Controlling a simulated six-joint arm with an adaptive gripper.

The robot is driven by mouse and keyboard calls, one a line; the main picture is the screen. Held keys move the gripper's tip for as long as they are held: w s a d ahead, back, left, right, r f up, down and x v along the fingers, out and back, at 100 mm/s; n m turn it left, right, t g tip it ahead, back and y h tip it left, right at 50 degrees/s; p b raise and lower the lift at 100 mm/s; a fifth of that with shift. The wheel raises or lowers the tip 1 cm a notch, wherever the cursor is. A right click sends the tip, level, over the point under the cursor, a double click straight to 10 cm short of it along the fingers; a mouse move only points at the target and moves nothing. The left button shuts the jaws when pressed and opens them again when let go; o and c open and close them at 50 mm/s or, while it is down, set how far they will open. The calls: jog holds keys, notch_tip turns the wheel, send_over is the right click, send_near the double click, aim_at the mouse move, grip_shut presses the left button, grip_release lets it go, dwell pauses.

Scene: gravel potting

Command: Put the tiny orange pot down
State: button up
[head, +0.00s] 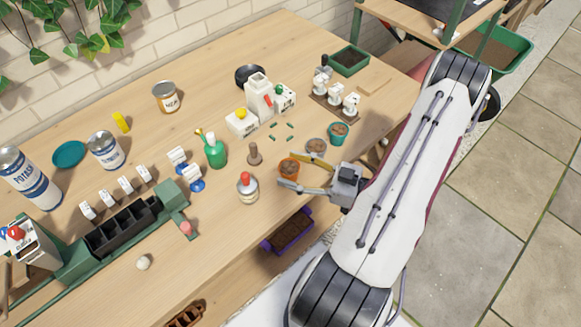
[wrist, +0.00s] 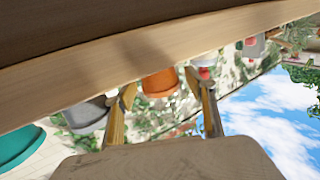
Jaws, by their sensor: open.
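The tiny orange pot (head: 288,168) stands upright on the wooden table near its front edge, with dark brown fill at its top. My gripper (head: 300,175) is open, its two fingers reaching toward the pot from the right, one on the far side and one on the near side. In the wrist view the orange pot (wrist: 160,83) appears beyond and between the spread fingertips of my gripper (wrist: 160,85). I cannot tell whether a finger touches it.
A grey pot (head: 316,146) and a teal pot (head: 337,133) stand just behind the gripper. A red-capped bottle (head: 247,188) and a brown dibber-like tool (head: 255,154) are to the left. A purple planter (head: 287,231) is below the table edge. Bare wood lies around (head: 215,235).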

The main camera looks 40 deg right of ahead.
jog(key=shift+v, duration=3.3)
jog(key=shift+o, duration=0.6)
jog(key=shift+r, duration=0.15)
notch_tip(320, 180, up, 8)
jog(key=n+g+y, duration=0.1)
jog(key=n+g, duration=0.3)
jog(key=g, duration=0.2)
send_near(293, 166)
jog(key=shift+x, duration=1.55)
jog(key=shift+w+d, duration=0.15)
jog(key=shift+x, duration=1.25)
